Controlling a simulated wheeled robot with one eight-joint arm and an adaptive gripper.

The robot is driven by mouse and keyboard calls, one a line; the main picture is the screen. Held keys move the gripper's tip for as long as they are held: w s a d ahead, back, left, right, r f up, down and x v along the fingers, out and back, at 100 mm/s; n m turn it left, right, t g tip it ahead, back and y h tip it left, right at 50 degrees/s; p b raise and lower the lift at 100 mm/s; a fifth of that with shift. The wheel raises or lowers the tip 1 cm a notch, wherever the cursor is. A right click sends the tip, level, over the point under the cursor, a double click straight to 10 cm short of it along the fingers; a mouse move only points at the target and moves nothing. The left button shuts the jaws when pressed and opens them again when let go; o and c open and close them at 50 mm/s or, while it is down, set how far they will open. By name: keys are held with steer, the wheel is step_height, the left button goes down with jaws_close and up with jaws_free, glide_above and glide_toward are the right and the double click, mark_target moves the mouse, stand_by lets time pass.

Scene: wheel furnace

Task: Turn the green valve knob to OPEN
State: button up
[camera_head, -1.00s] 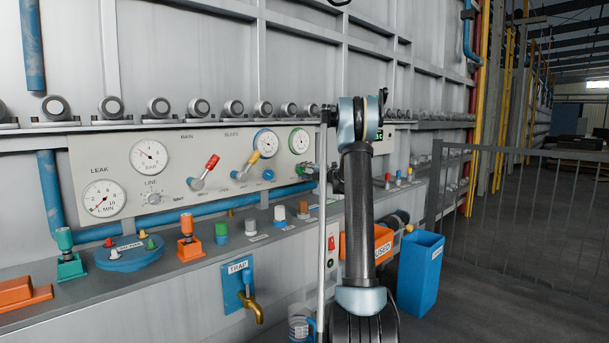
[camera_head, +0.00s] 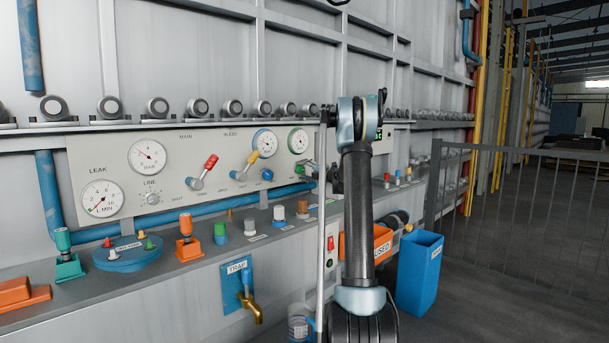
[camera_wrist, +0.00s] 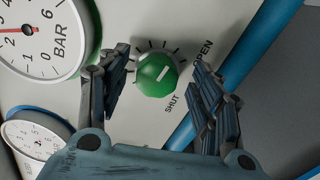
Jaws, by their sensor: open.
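The green valve knob (camera_wrist: 154,80) is on the pale panel in the wrist view, with a short white pointer line on its face slanting toward the upper right. The word SHUT is printed below right of it, and OPEN farther up to the right. My gripper (camera_wrist: 160,62) is open, with one dark finger on each side of the knob; gaps show between the fingers and the knob, and I see no contact. In the head view my arm stands in front of the panel's right end, and the knob is hard to make out there.
A BAR gauge (camera_wrist: 42,35) and a blue pipe (camera_wrist: 235,70) flank the knob in the wrist view. The head view shows red (camera_head: 204,170) and yellow (camera_head: 247,163) levers, a ledge with coloured buttons, an orange bin (camera_head: 383,241) and a blue bin (camera_head: 420,270).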

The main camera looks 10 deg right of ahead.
steer(key=shift+s, duration=0.1)
steer(key=v, duration=1.1)
steer(key=shift+s+d, duration=0.25)
steer(key=shift+d, duration=0.1)
steer(key=shift+f, duration=0.1)
steer(key=s+d+m, duration=0.1)
steer(key=s+m, duration=0.1)
steer(key=m, duration=1.2)
steer(key=s+d+m, duration=0.1)
steer(key=s+m, duration=0.1)
steer(key=m, duration=1.3)
steer(key=shift+n, duration=0.3)
steer(key=x, duration=1.7)
